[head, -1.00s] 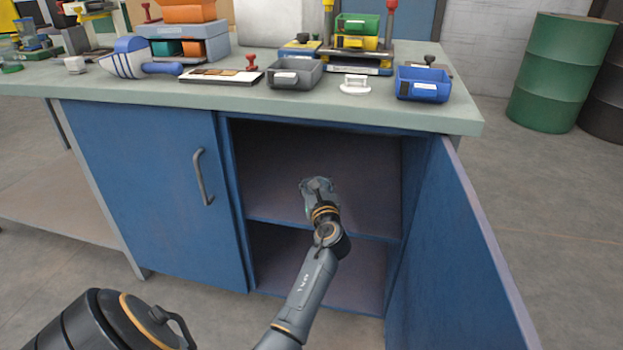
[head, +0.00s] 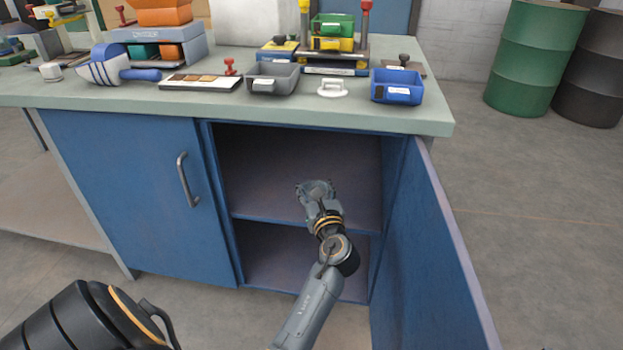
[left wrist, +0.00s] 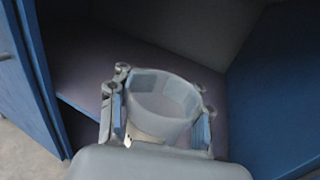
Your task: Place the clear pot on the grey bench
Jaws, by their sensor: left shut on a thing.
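The clear pot (left wrist: 163,100) is a see-through round vessel. In the left wrist view it sits between the two fingers of my left gripper (left wrist: 162,112), with blue pads at its sides. In the head view my left gripper (head: 316,190) is in front of the open cupboard's upper compartment, and the pot is hard to make out there. The gripper is shut on the pot. The grey bench (head: 225,107) has a pale grey-green top above the cupboard, higher than the gripper. My right gripper is not in view.
The cupboard door (head: 430,240) stands open on the right, beside my arm. The front edge strip is mostly bare.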

